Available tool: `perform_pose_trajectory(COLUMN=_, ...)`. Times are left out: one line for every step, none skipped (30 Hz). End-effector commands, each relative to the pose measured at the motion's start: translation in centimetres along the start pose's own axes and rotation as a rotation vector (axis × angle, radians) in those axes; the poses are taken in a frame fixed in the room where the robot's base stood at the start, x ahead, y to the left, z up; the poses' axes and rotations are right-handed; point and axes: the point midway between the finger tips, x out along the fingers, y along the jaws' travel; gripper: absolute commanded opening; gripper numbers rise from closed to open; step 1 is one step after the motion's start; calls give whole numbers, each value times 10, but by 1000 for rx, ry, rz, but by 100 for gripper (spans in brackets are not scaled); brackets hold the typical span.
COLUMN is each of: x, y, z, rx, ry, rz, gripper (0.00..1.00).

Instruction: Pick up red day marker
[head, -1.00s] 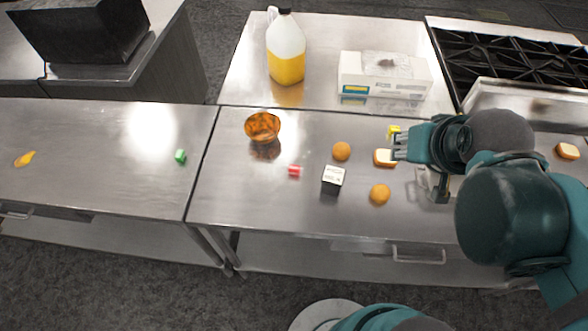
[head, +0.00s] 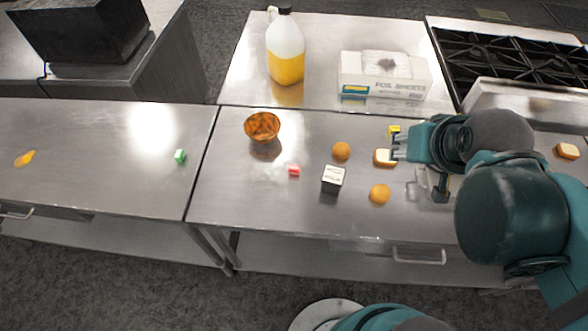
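A small red block with a pale marking (head: 294,171), which looks like the red day marker, lies on the steel table in the middle of the head view. It sits left of a black and white box (head: 333,179) and below an amber bowl (head: 262,126). My gripper (head: 398,148) is well to the right of the red marker, beside a bread slice (head: 384,158) and a yellow block (head: 394,131). Its fingers point left. Whether they are open or shut is too small to tell.
Two orange-brown round items (head: 341,151) lie between the marker and my gripper. A green block (head: 180,156) is on the left table. A jug (head: 286,50) and foil sheet box (head: 384,76) stand behind. Table around the marker is mostly clear.

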Motion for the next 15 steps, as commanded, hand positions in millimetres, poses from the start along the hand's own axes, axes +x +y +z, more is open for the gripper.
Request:
perform_pose_trajectory(x=0, y=0, z=0, rx=0, ry=0, rz=0, gripper=33)
perform_pose_trajectory(x=0, y=0, z=0, rx=0, ry=0, rz=0, gripper=33)
perform_pose_trajectory(x=0, y=0, z=0, rx=0, ry=0, rz=0, gripper=33)
perform_pose_trajectory(x=0, y=0, z=0, rx=-1, ry=0, rz=0, gripper=33)
perform_pose_trajectory(x=0, y=0, z=0, rx=-2, ry=-1, rz=-1, gripper=33)
perform_pose_trajectory(x=0, y=-1, z=0, rx=-5, ry=-2, rz=-1, gripper=33)
perform_pose_trajectory(x=1, y=-1, z=-1, rx=-8, ry=-3, rz=-2, gripper=33)
perform_pose_trajectory(x=1, y=-2, z=-1, rx=-12, ry=-5, rz=-3, gripper=33)
perform_pose_trajectory(x=2, y=-3, z=-2, rx=-19, ry=-8, rz=-5, gripper=33)
perform_pose_trajectory(x=2, y=-4, z=-2, rx=-25, ry=-11, rz=-6, gripper=33)
perform_pose_trajectory(x=3, y=-6, z=-3, rx=-33, ry=-14, rz=-8, gripper=33)
perform_pose_trajectory(x=4, y=-8, z=-5, rx=-45, ry=-19, rz=-11, gripper=33)
perform_pose_trajectory(x=5, y=-9, z=-6, rx=-57, ry=-24, rz=-13, gripper=33)
perform_pose_trajectory(x=6, y=-11, z=-6, rx=-69, ry=-30, rz=-16, gripper=33)
perform_pose_trajectory(x=8, y=-14, z=-8, rx=-86, ry=-38, rz=-20, gripper=33)
